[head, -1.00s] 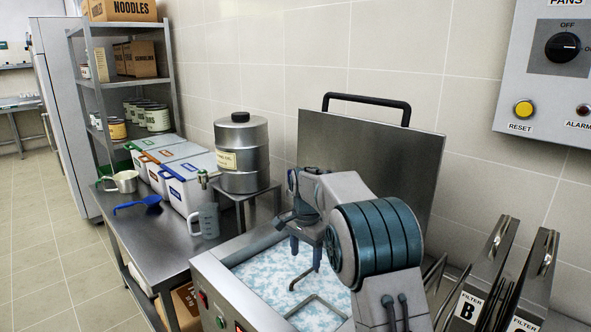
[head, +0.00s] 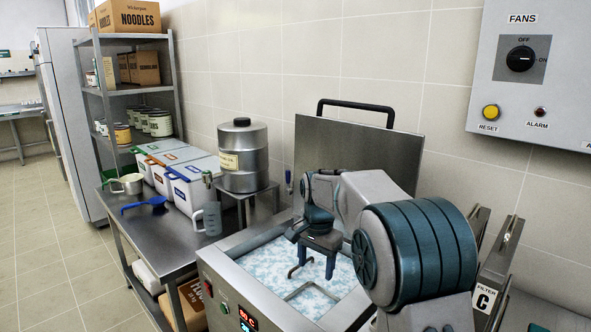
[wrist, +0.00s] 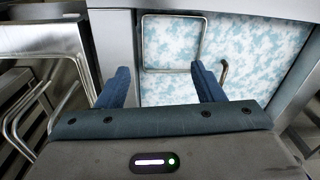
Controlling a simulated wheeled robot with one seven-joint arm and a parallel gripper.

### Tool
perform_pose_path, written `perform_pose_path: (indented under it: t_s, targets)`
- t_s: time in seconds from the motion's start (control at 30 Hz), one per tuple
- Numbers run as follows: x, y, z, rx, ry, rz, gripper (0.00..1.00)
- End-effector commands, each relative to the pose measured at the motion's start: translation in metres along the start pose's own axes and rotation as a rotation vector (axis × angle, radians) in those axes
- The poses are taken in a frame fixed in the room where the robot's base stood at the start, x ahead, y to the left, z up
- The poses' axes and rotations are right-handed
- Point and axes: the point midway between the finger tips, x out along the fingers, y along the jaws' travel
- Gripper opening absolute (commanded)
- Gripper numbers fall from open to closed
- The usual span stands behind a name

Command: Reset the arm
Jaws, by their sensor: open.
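My gripper (head: 318,262) is open and empty, pointing down over the steel fryer-like vat (head: 262,252). In the wrist view my two blue fingers (wrist: 160,88) stand apart with nothing between them. Below them lies the blue-white speckled surface (wrist: 235,45) of the vat. A bent metal rod (head: 298,266) shows close beside the fingers in the head view. A square metal frame (wrist: 172,68) lies in the vat. My arm hides the right side of the vat in the head view.
A raised steel lid (head: 350,150) stands behind the vat. Filter C (head: 488,295) and metal racks stand to the right. A control panel (head: 535,70) hangs at right.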

Motion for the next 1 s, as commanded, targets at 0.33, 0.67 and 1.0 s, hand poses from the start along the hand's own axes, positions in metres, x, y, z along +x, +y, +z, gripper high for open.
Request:
perform_pose_path:
  t_s: [0.33,0.67,1.0]
  targets:
    - [-0.05,0.089,0.041,-0.189,0.052,-0.045,0.61]
    - [-0.063,0.187,0.111,-0.429,0.131,-0.066,0.61]
    - [-0.044,0.252,0.167,-0.612,0.198,-0.056,0.61]
